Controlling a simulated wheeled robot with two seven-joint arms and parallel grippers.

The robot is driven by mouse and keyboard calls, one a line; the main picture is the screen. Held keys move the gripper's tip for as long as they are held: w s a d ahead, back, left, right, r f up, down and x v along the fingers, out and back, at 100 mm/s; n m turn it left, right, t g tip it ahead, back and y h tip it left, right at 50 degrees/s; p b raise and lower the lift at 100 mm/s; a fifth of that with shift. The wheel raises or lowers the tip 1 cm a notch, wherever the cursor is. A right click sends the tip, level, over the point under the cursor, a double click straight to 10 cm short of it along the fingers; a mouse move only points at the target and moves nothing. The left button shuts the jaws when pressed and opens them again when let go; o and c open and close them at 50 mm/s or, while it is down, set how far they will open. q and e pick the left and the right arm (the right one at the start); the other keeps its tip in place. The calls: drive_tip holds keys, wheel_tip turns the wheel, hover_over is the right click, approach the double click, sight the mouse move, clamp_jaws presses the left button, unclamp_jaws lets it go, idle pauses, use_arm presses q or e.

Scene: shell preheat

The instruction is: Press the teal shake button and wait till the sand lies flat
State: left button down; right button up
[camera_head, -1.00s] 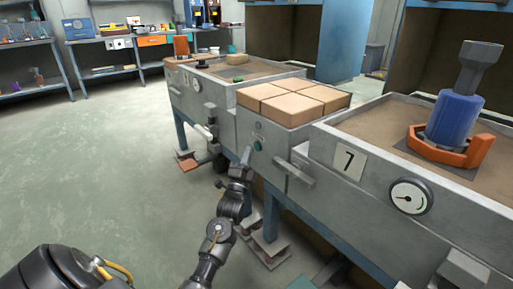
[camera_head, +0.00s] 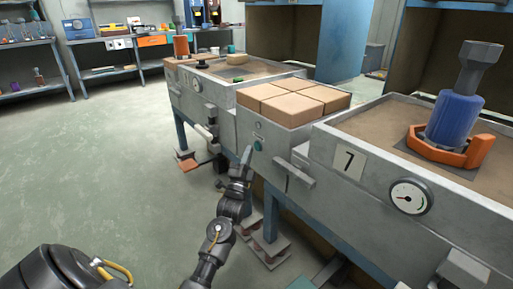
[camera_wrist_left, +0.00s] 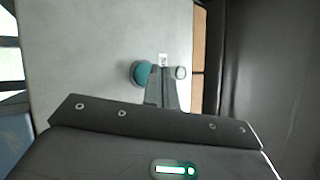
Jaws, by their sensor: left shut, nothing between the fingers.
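The teal shake button (camera_head: 258,145) sits on the grey front panel of the bench, below the block of tan bricks. My left gripper (camera_head: 247,153) is shut and empty, its fingertips just left of the button in the head view. In the left wrist view the teal button (camera_wrist_left: 142,73) shows beside the shut fingertips (camera_wrist_left: 162,72); whether they touch the panel or the button I cannot tell. The sand bed (camera_head: 375,132) on the right holds a blue cylinder (camera_head: 452,118) within an orange clamp (camera_head: 440,150). My right gripper is not in view.
Tan bricks (camera_head: 293,101) lie on top between the two sand beds. A grey handle (camera_head: 293,172) juts from the panel right of the button. The floor at left is clear.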

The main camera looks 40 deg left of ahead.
use_arm(q)
drive_tip(key=shift+w, duration=0.15)
idle(0.5)
drive_tip(key=shift+w+d, duration=0.15)
drive_tip(key=shift+w, duration=0.1)
drive_tip(key=shift+w+d, duration=0.1)
drive_tip(key=shift+w, duration=0.3)
idle(0.7)
idle(0.3)
drive_tip(key=shift+s+a+p, duration=0.2)
drive_tip(key=shift+s+p, duration=0.45)
drive_tip(key=shift+s, duration=0.15)
